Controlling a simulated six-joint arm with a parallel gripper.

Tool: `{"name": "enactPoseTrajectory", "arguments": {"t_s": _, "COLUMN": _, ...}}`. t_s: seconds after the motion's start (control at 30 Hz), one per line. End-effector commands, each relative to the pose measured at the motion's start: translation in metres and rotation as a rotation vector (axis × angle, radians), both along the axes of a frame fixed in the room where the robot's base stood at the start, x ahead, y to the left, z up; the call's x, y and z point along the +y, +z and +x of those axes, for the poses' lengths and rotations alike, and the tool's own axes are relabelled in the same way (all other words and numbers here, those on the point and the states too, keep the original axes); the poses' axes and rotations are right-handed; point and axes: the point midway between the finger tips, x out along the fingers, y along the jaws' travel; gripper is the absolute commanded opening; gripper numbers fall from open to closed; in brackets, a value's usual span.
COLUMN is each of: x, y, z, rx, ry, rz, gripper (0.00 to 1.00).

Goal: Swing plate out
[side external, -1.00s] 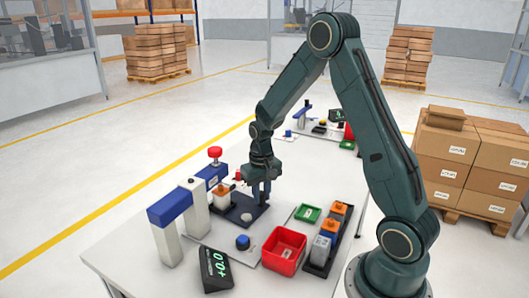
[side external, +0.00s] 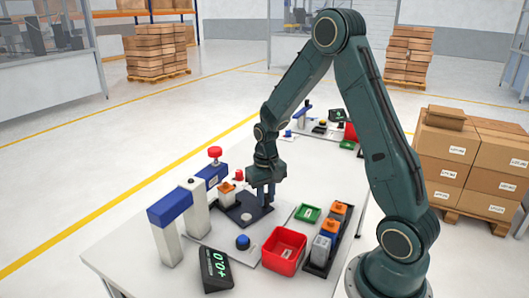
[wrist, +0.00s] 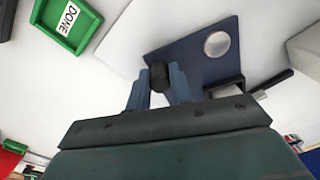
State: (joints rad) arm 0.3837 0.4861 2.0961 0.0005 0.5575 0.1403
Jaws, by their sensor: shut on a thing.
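The dark blue plate (side external: 256,219) lies low on the white table beside the blue-and-white press-like stand. It carries a pale round disc (side external: 246,217). In the wrist view the plate (wrist: 190,62) and its silvery disc (wrist: 217,44) lie just beyond my fingers. My gripper (side external: 266,201) reaches down at the plate's right corner. In the wrist view my blue fingers (wrist: 160,85) are shut around a black knob (wrist: 160,74) at the plate's corner. An orange-topped grey block (side external: 227,197) stands at the plate's far left side.
A green tray (side external: 307,213) marked DONE in the wrist view (wrist: 66,22), a red bin (side external: 284,250) and a dark rack of orange-topped blocks (side external: 318,265) stand right. A blue button (side external: 243,242) and display (side external: 215,269) are in front. A red-topped post (side external: 215,153) stands behind.

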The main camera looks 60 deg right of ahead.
Motion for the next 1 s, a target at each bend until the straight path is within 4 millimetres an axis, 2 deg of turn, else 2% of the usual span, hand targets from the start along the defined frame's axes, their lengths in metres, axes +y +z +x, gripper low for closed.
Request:
{"name": "enactPoseTrajectory", "arguments": {"t_s": 0.3, "x": 0.004, "y": -0.001, "z": -0.011, "rx": 0.004, "ry": 0.0, "rz": 0.001, "gripper": 0.14}}
{"name": "enactPoseTrajectory", "arguments": {"t_s": 1.0, "x": 0.008, "y": -0.001, "z": -0.018, "rx": 0.004, "ry": 0.0, "rz": 0.001, "gripper": 0.14}}
